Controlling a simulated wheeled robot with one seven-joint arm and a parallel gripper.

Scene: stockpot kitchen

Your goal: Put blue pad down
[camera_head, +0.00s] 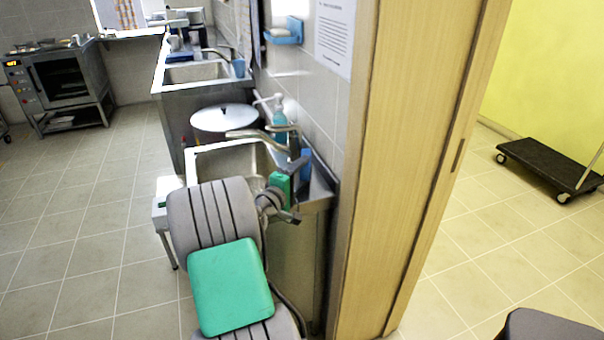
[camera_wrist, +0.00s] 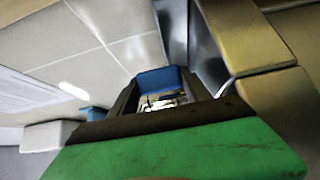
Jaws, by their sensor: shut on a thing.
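A small blue pad (camera_wrist: 160,77) shows in the wrist view between the dark fingertips of my gripper (camera_wrist: 158,97). My gripper (camera_head: 300,168) is shut on it. In the head view the blue pad (camera_head: 306,157) is a small patch beyond my green-cased wrist, at the right edge of the near sink (camera_head: 205,148) by the wall. It appears held above the sink's edge, but I cannot tell whether it touches anything. Part of the pad is hidden by my fingers.
A metal tap (camera_head: 255,132) and a teal bottle (camera_head: 278,117) stand close to my gripper. A lidded pot (camera_head: 224,118) stands behind the near sink. A blue wall holder (camera_head: 286,32) hangs above. A wooden door frame (camera_head: 410,150) is close on the right. Floor on the left is clear.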

